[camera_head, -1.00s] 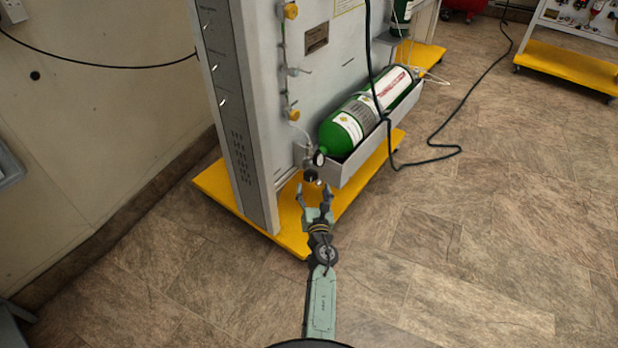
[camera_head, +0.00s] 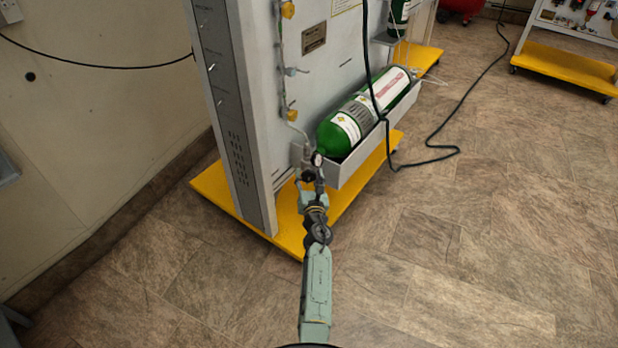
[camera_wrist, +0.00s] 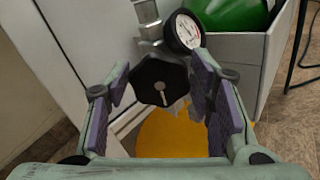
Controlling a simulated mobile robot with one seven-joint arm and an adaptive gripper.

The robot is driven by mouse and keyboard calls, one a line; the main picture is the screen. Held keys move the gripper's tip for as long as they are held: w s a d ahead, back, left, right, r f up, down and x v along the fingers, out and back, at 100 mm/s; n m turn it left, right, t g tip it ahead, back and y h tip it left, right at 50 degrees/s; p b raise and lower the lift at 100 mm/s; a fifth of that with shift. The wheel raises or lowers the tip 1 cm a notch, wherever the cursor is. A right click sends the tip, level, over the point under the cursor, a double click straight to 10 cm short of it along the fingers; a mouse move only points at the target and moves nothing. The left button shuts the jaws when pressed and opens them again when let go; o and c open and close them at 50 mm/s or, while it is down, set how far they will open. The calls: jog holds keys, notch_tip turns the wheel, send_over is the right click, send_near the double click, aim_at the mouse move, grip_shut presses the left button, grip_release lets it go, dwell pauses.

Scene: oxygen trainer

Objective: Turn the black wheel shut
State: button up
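The black wheel (camera_wrist: 160,82) is a dark, many-sided knob with a pale centre slot, below a metal valve fitting (camera_wrist: 150,32). In the head view the wheel (camera_head: 308,176) is small and dark, below the front end of the green cylinder (camera_head: 352,124). My gripper (camera_wrist: 160,92) is open in the wrist view, its purple-padded fingers on either side of the wheel. A gap shows at the left finger; the right pad is close to the wheel, and I cannot tell whether it touches. In the head view my gripper (camera_head: 311,184) reaches up to the wheel.
A round pressure gauge (camera_wrist: 185,31) sits just above and right of the wheel. The grey cylinder tray (camera_head: 352,168) and the panel (camera_head: 250,110) stand close by on a yellow base (camera_head: 345,205). A dark hose (camera_head: 415,162) hangs at the right. The floor in front is clear.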

jog(key=c, duration=0.8)
jog(key=shift+o, duration=0.2)
